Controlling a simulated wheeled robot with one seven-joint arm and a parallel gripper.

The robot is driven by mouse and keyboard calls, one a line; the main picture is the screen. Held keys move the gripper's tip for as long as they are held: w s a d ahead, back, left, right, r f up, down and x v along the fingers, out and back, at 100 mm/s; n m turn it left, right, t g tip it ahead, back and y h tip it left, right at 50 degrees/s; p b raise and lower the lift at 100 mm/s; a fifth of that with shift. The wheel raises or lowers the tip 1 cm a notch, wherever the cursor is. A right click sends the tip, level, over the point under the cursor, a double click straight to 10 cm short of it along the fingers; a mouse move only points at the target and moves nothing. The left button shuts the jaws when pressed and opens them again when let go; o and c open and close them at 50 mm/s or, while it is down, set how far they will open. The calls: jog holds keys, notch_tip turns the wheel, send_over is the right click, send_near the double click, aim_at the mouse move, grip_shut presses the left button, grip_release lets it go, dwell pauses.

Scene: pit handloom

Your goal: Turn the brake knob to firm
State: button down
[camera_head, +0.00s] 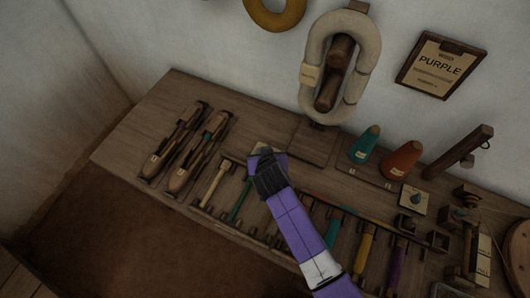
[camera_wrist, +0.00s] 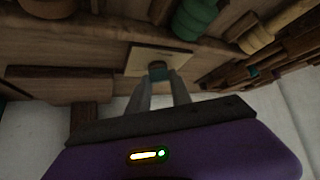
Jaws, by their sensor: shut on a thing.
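My gripper (camera_head: 264,160) points down at the bench, left of its middle. In the wrist view, its two grey fingers (camera_wrist: 160,88) are shut on a small knob (camera_wrist: 157,66) with a dark top and teal side. The knob stands on a pale square plate (camera_wrist: 173,58). In the head view, my gripper hides the knob, and only a pale edge of the plate (camera_head: 258,148) shows beside it. I cannot read any marks on the plate or tell where the knob points.
A second plate with a blue knob (camera_head: 416,198) is at the right. Wooden shuttles (camera_head: 185,165) lie at the left, and several coloured bobbins (camera_head: 363,247) line the front. Teal (camera_head: 365,146) and orange (camera_head: 402,160) cones stand behind. A sign reading PURPLE (camera_head: 440,66) hangs above.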

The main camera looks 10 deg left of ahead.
jog(key=shift+s+m+h, duration=0.1)
jog(key=shift+m+h, duration=0.2)
jog(key=shift+m, duration=0.1)
jog(key=c, duration=1.2)
grip_release()
jog(key=shift+o, duration=0.2)
jog(key=shift+v, duration=3.85)
